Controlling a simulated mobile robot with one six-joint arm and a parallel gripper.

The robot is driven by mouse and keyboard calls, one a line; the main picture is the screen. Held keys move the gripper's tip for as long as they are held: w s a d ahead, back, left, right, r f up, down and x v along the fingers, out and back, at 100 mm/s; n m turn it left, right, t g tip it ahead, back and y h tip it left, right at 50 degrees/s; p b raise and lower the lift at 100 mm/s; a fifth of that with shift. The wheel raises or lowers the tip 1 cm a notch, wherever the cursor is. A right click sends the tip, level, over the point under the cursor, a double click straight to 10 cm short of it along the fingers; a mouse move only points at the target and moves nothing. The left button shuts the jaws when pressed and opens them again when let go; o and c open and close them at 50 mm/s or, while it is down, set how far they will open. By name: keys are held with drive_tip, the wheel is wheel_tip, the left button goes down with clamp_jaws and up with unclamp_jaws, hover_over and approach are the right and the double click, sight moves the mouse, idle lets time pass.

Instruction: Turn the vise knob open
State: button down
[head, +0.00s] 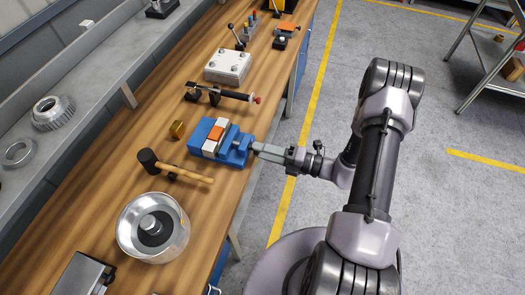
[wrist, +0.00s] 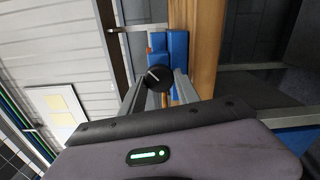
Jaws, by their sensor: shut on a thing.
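The blue vise (head: 238,150) sits at the right edge of the wooden bench, with an orange block (head: 216,133) between its pale jaws. My gripper (head: 256,148) reaches in level from the right and meets the vise's front end. In the wrist view the round black knob (wrist: 158,78) with a light line on it sits between the two fingers of my gripper (wrist: 157,88), which are shut on it. The blue vise body (wrist: 179,48) shows behind the knob. In the head view the knob is hidden by my fingers.
The floor right of the bench is open.

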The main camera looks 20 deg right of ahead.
drive_tip(key=shift+f+n+b, duration=0.15)
drive_tip(key=shift+n+b, duration=1.2)
drive_tip(key=shift+n, duration=3.45)
drive_tip(key=c, duration=0.9)
unclamp_jaws()
drive_tip(key=p+v, duration=0.2)
drive_tip(key=v, duration=1.5)
drive_tip(key=shift+d, duration=0.2)
